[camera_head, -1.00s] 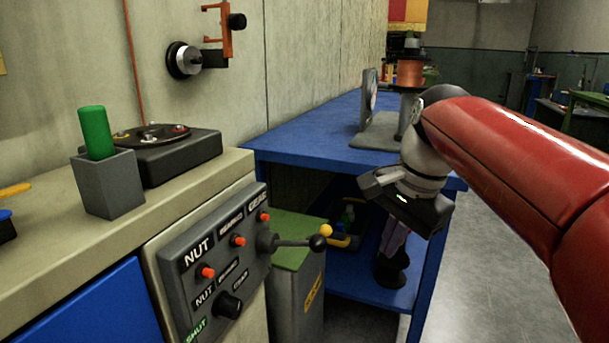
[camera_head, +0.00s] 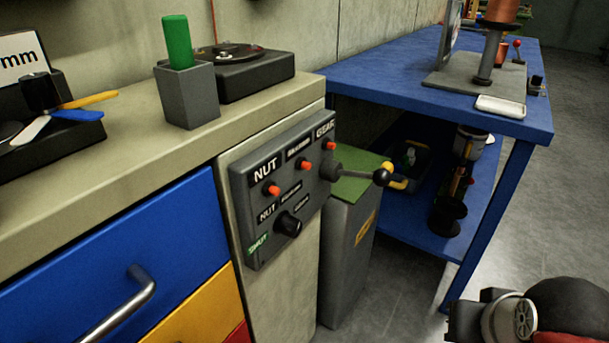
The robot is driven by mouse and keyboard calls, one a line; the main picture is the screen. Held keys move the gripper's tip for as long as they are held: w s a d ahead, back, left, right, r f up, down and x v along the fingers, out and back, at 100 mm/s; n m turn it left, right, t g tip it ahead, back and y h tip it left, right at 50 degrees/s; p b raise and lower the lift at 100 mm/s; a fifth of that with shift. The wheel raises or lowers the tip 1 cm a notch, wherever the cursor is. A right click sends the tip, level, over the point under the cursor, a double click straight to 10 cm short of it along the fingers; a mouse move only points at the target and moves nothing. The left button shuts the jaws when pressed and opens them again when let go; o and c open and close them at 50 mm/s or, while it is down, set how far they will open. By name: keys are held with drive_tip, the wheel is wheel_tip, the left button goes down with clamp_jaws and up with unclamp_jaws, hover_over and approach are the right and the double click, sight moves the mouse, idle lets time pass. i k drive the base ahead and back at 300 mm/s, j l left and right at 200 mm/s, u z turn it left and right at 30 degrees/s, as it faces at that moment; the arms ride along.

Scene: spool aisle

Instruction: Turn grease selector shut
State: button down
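The grease selector is a round black knob (camera_head: 288,224) low on a grey control panel (camera_head: 262,188) on the front of the bench. Small labels stand around it, with "NUT" above left and a green "SHUT" label (camera_head: 257,246) to its lower left. Which label the knob points at is too small to tell. Part of my wrist and what looks like the body of my gripper (camera_head: 466,322) show at the bottom right corner, well away from the panel. The fingertips are out of frame, so their opening is hidden. Nothing touches the knob.
Several red buttons sit above the knob. A lever with a black ball end (camera_head: 381,177) juts from the panel's right side. A grey bin (camera_head: 348,250) stands beside it, then a blue table (camera_head: 400,85). A drawer handle (camera_head: 125,305) protrudes left. Floor in front is clear.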

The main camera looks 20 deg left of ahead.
sight(287, 225)
drive_tip(key=j+u, duration=0.25)
drive_tip(key=u, duration=0.15)
drive_tip(key=i+j+u, duration=0.1)
drive_tip(key=j+u, duration=0.15)
drive_tip(key=u, duration=0.2)
drive_tip(key=k+j+z, duration=0.3)
drive_tip(key=k, duration=0.25)
drive_tip(key=j, duration=0.05)
